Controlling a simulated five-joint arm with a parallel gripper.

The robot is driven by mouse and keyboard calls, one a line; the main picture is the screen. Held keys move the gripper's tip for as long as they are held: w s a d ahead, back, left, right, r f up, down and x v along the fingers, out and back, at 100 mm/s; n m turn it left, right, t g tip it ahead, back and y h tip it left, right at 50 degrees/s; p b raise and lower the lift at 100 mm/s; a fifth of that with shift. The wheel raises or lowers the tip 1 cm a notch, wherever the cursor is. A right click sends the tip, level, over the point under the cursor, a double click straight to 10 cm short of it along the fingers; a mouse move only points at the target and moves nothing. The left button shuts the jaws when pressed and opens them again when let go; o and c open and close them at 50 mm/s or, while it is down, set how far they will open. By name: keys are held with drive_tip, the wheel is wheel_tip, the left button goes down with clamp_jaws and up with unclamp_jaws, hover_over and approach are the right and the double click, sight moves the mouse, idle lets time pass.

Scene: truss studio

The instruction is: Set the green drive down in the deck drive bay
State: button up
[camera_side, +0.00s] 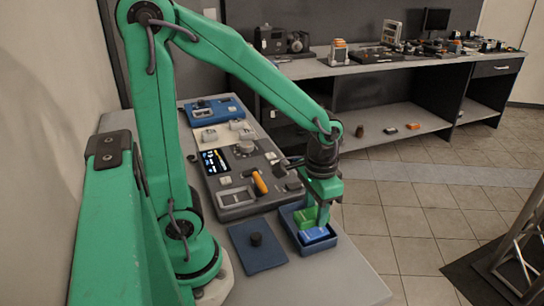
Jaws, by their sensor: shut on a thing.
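My gripper (322,208) is at the blue tray near the table's right edge, pointing down. It is shut on the green drive (306,217), which is still low inside the tray; the fingers are small and partly hide it. A blue drive (314,235) lies beside it at the tray's front. The grey deck (213,166) stands to the left of the tray, with a screen, knobs and an orange handle. I cannot tell for sure which opening on the deck is the drive bay.
The blue tray (303,251) has raised walls. A dark blue lid (240,236) with a black knob lies left of it. The orange handle (260,183) sticks up from the deck. A blue device (229,106) stands behind. The table's front right is clear.

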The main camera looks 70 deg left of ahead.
drive_tip(key=s+a, duration=0.3)
drive_tip(key=a, duration=0.9)
hover_over(239, 198)
drive_tip(key=shift+a+f, duration=0.1)
drive_tip(key=shift+f, duration=0.25)
drive_tip(key=shift+f, duration=0.2)
drive_tip(key=shift+f, duration=2.7)
drive_tip(key=shift+f, duration=0.4)
drive_tip(key=o, duration=0.8)
drive_tip(key=shift+r, duration=0.1)
wheel_tip(239, 198, up, 11)
idle(0.8)
